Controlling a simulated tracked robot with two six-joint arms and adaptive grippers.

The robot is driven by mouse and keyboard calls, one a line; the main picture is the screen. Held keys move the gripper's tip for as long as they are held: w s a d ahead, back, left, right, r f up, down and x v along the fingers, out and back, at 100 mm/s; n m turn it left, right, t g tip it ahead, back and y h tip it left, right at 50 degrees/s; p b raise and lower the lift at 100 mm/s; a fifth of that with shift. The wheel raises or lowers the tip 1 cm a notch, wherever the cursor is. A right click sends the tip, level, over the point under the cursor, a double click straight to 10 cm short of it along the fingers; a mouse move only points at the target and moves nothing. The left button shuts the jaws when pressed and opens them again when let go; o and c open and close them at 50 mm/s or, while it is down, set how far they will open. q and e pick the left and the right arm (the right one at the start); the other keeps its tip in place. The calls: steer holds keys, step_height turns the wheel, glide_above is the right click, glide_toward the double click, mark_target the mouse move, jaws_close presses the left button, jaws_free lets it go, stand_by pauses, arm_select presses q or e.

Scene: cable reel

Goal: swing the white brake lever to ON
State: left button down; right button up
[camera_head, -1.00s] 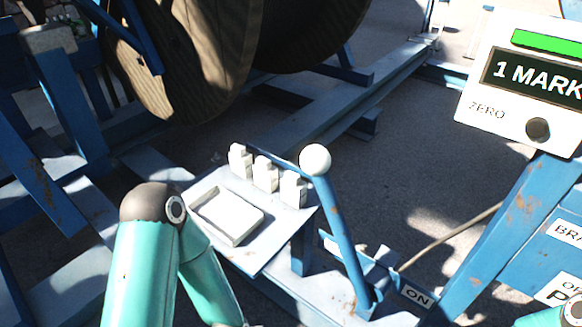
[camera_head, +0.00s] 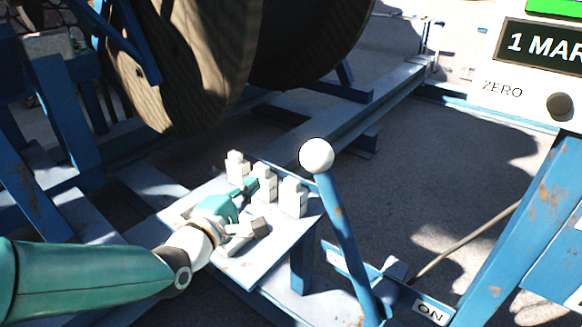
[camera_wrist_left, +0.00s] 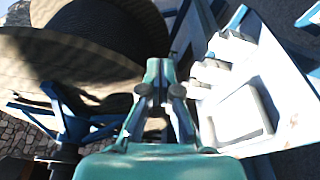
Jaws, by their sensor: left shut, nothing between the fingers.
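The brake lever has a white ball knob (camera_head: 316,155) on a blue shaft (camera_head: 343,235) that leans up and to the left in the head view. An ON label (camera_head: 430,312) is to the right of the shaft's lower end. My left gripper (camera_head: 253,207) is shut and empty, over the pale tray left of the lever and apart from the knob. In the left wrist view its fingers (camera_wrist_left: 160,92) show close together, and I cannot make out the lever there. My right gripper is not in view.
A pale tray (camera_head: 262,262) carries several white blocks (camera_head: 293,197) between my left gripper and the lever. A large wooden reel (camera_head: 185,70) stands behind on a blue frame. A panel with a ZERO label (camera_head: 503,89) is at upper right. Open floor lies right of the lever.

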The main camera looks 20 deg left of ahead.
arm_select(q)
steer(key=shift+w, duration=0.1)
steer(key=w+d+p, duration=0.4)
steer(key=w+d, duration=0.1)
steer(key=w, duration=0.5)
steer(key=shift+w, duration=0.15)
steer(key=shift+d+r, duration=0.1)
stand_by(0.3)
